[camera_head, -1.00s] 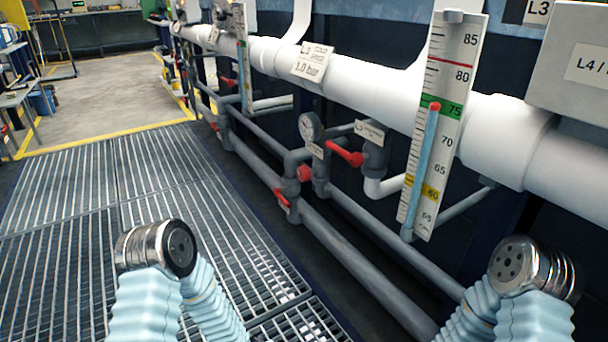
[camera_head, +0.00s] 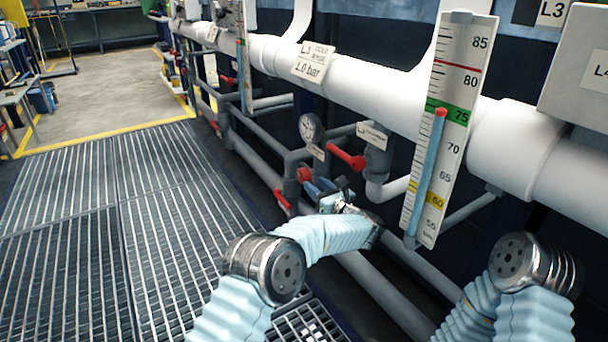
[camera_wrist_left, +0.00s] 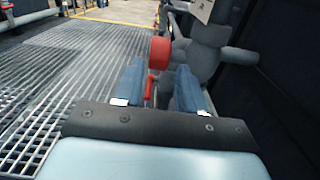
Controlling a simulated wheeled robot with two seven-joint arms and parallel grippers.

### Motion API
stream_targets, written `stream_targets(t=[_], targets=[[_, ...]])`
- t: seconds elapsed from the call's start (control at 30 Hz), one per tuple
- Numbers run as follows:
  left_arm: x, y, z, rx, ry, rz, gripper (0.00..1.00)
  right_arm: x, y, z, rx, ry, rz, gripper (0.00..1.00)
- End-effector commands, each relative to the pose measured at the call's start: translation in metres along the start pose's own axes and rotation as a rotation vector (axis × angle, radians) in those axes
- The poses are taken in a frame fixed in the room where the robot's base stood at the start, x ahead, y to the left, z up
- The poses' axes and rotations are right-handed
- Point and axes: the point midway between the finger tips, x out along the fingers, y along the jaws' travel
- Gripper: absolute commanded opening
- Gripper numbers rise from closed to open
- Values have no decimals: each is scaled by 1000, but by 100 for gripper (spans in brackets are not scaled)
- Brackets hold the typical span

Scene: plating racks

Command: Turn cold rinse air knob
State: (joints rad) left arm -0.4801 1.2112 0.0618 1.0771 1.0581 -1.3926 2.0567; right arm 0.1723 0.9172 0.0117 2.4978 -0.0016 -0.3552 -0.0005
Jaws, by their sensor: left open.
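The red round knob (camera_head: 304,174) is on the grey pipework below the pressure gauge (camera_head: 311,128). A sign reading cold rinse and 1.0 bar (camera_head: 314,63) is on the white pipe above. My left gripper (camera_head: 318,189) is open, close to the knob at its lower right in the head view. In the left wrist view the knob (camera_wrist_left: 160,53) appears just beyond the gap between the two blue fingers (camera_wrist_left: 159,88); I see no grip on it. My right gripper is out of view; only part of the right arm shows.
A red lever (camera_head: 282,200) hangs just below the knob and also shows between the fingers in the left wrist view (camera_wrist_left: 149,91). A red handle (camera_head: 345,158) sits to the right. A tall scale (camera_head: 450,128) stands farther right. Floor grating (camera_head: 100,240) is clear.

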Motion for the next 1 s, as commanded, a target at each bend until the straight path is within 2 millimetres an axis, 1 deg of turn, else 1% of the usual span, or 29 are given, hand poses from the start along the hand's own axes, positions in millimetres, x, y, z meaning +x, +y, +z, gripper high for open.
stream_targets(t=[0.07,0.17,0.3,0.43,0.6,0.83,0.87,1.0], targets=[[5,0,2,-29,-2,12,40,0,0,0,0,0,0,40],[20,1,2,-31,-2,15,40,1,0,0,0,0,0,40],[45,1,2,-30,-2,13,40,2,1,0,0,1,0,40],[63,1,2,-27,-2,12,40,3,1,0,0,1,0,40],[73,1,3,-26,-2,10,40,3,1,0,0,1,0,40],[74,1,3,-25,-2,9,40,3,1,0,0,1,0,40],[74,1,3,-25,-2,9,37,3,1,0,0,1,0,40],[74,1,3,-25,-2,9,16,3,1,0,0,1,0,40]])
